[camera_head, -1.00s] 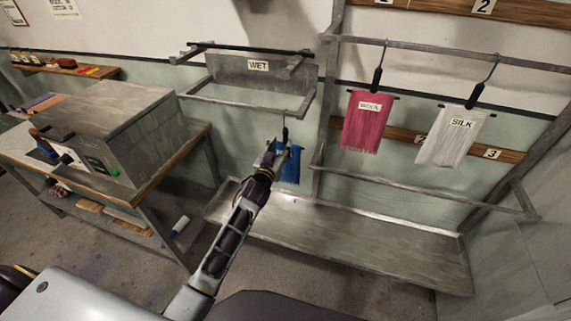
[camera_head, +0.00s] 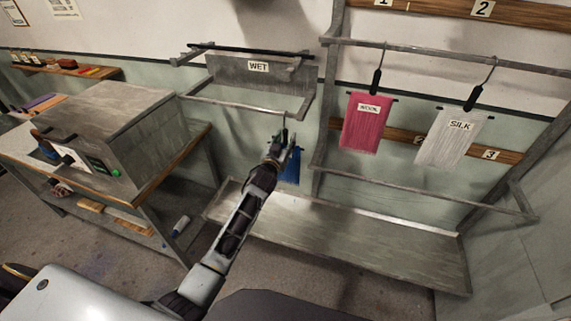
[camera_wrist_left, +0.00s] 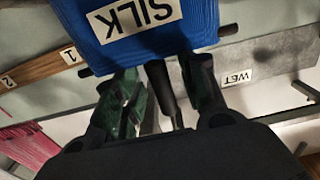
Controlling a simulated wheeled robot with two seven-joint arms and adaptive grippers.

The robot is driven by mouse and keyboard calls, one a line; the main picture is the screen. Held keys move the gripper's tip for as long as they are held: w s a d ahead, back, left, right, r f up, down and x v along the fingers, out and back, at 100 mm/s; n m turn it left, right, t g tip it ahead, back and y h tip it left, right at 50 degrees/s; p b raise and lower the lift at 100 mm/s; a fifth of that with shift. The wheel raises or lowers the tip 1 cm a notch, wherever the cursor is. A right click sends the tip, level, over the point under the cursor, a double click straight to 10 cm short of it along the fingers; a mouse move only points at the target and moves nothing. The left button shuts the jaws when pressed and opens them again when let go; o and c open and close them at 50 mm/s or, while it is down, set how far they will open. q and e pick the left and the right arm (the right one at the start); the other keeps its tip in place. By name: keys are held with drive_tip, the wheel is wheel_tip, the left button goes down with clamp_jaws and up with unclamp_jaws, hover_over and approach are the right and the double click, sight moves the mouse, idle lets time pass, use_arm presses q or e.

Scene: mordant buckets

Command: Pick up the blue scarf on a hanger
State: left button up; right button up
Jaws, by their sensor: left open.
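The blue scarf (camera_head: 290,168) hangs on a hanger from the front rail of the WET rack, partly hidden by my left gripper (camera_head: 279,150). In the left wrist view the scarf (camera_wrist_left: 140,25) appears upside down with a SILK label, its dark hanger bar along the lower edge. The hanger's dark stem (camera_wrist_left: 162,88) runs between the two fingers of my left gripper (camera_wrist_left: 165,95). The fingers are open on either side of the stem; contact is not clear. My right gripper is out of view.
A pink scarf (camera_head: 360,125) labelled WOOL and a white scarf (camera_head: 450,140) labelled SILK hang on the rail to the right. A long grey tray (camera_head: 350,243) lies below. A grey box (camera_head: 115,130) stands on the bench at left.

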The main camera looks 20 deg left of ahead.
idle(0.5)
use_arm(q)
clamp_jaws()
